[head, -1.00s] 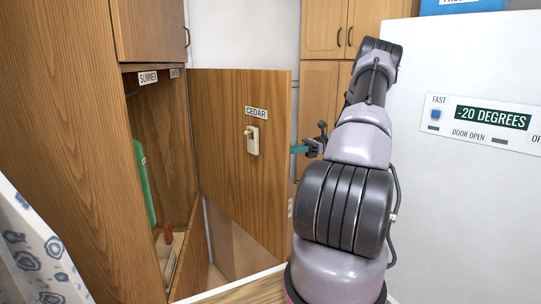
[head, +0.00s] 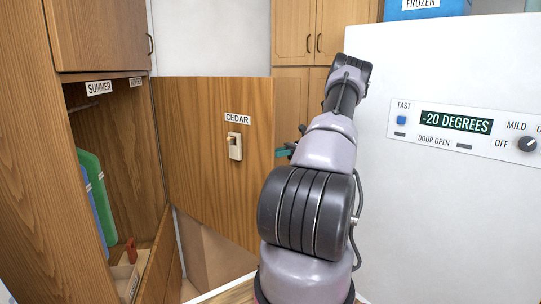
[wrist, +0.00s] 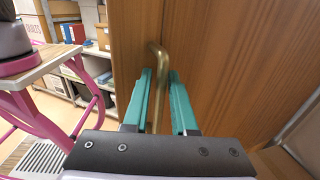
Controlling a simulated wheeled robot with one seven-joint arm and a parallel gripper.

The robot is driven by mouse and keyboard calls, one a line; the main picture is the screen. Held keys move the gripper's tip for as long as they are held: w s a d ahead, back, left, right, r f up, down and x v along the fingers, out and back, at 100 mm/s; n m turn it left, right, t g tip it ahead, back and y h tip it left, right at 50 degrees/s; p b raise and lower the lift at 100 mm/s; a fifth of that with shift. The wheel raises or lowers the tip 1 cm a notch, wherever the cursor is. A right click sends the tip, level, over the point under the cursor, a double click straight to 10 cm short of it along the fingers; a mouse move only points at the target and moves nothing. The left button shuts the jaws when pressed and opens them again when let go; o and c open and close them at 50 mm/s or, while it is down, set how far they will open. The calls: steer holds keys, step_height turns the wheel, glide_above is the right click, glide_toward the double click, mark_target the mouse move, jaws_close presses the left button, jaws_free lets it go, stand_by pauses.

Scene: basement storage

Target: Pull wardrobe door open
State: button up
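The wardrobe door (head: 205,150) is a brown wooden panel labelled CEDAR with a small latch fitting (head: 235,146). It stands swung out, and the wardrobe interior (head: 130,170) shows to its left. In the wrist view the door's wood face (wrist: 225,65) carries a bent brass handle (wrist: 157,62). My gripper (wrist: 160,80) has its two teal fingers drawn close on either side of the handle. In the head view my gripper (head: 284,152) is at the door's right edge, partly hidden by my arm. The handle is hidden there.
A white freezer (head: 460,210) with a control panel stands close right of my arm. Tan cupboards (head: 310,40) stand behind. Green and blue items (head: 93,190) are inside the wardrobe. The wrist view shows a pink-legged stand (wrist: 25,105) and shelves (wrist: 80,65) at left.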

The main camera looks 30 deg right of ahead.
mark_target(271, 127)
steer(key=shift+o, duration=0.5)
steer(key=shift+r, duration=0.1)
step_height(271, 127, up, 10)
steer(key=shift+f, duration=0.1)
